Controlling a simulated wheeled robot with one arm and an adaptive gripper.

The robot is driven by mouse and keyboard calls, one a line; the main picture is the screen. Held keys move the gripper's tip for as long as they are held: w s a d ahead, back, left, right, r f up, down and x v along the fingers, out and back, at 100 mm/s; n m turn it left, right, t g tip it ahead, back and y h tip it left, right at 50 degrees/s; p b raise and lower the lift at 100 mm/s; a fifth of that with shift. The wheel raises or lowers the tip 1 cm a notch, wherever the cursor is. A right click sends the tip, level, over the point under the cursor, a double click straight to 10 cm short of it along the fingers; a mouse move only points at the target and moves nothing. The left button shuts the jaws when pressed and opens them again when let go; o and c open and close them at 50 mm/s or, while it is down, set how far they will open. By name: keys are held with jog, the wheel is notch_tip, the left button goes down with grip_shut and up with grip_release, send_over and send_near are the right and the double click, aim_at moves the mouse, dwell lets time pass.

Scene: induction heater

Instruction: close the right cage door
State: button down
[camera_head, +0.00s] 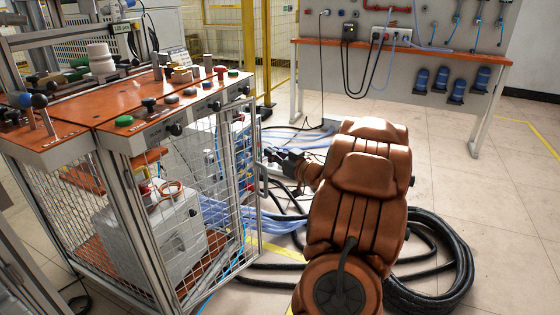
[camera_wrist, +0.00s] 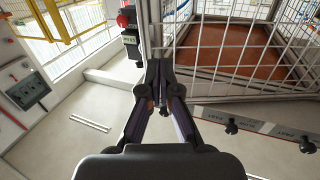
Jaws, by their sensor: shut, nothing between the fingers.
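The right cage door (camera_head: 215,180) is a metal mesh panel in a grey frame, below the orange control top at the left of the head view. How far it stands open is hard to tell. My gripper (camera_head: 272,157) is just right of the door's upright outer edge. In the wrist view my gripper (camera_wrist: 160,70) has its fingertips together with nothing held. A grey upright bar with mesh (camera_wrist: 155,35) is just beyond the tips there. I cannot tell whether the tips touch it.
The control top (camera_head: 165,95) carries buttons and knobs that stick out. Inside the cage is a grey box (camera_head: 150,225). Black hoses (camera_head: 440,270) and blue cables lie on the floor around my arm. A workbench (camera_head: 400,45) stands behind, with open floor to the right.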

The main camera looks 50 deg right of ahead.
aim_at(250, 142)
jog(key=w+b, duration=0.1)
jog(key=w, duration=0.2)
jog(key=w+b, duration=0.1)
jog(key=w, duration=0.2)
jog(key=shift+w+d+f, duration=0.15)
jog(key=shift+w+d, duration=0.05)
jog(key=shift+w, duration=0.2)
jog(key=shift+w+d, duration=0.1)
jog(key=shift+w, duration=0.35)
